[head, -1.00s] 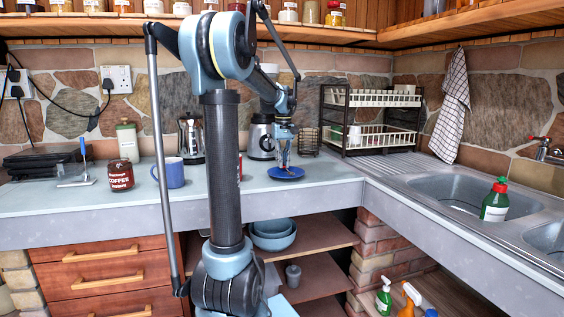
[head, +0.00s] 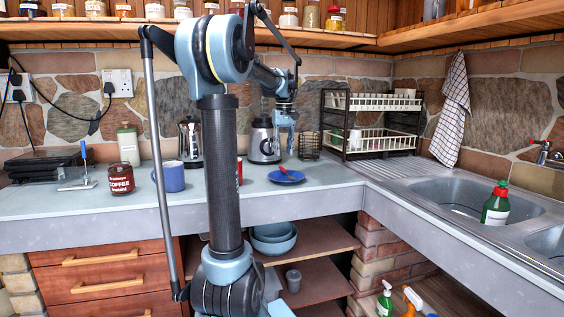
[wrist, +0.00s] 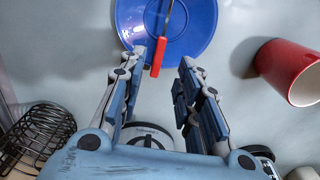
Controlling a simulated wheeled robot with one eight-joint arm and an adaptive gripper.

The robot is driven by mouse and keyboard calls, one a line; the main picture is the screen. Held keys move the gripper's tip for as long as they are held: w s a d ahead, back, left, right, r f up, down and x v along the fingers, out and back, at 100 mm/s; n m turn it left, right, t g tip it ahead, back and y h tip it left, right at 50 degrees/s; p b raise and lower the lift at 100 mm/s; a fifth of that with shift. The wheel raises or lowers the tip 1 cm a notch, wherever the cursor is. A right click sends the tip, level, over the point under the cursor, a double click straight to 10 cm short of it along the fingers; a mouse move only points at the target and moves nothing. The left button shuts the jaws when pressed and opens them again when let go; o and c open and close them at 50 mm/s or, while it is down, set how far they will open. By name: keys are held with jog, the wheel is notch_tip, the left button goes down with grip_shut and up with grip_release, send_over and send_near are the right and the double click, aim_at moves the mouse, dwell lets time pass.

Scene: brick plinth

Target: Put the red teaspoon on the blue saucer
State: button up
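The blue saucer (head: 296,181) lies on the countertop near the corner and also shows in the wrist view (wrist: 204,28). The red teaspoon (head: 284,171) lies on the saucer. In the wrist view its red handle (wrist: 157,58) reaches past the saucer's near rim, and its metal part points away over the saucer; its far end is cut off by the frame. My gripper (head: 290,143) is above the saucer, clear of the spoon. In the wrist view my gripper's (wrist: 165,57) two fingers are apart with nothing held between them.
A red mug (wrist: 270,60) stands beside the saucer, mostly hidden behind my arm in the head view. A blue mug (head: 172,176), coffee jar (head: 121,179), blender (head: 264,142), wire basket (head: 309,146) and dish rack (head: 375,141) stand around. The counter in front of the saucer is clear.

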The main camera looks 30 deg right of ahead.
notch_tip(320, 180, up, 6)
jog(key=shift+f, duration=0.1)
jog(key=shift+s, duration=0.1)
dwell(0.6)
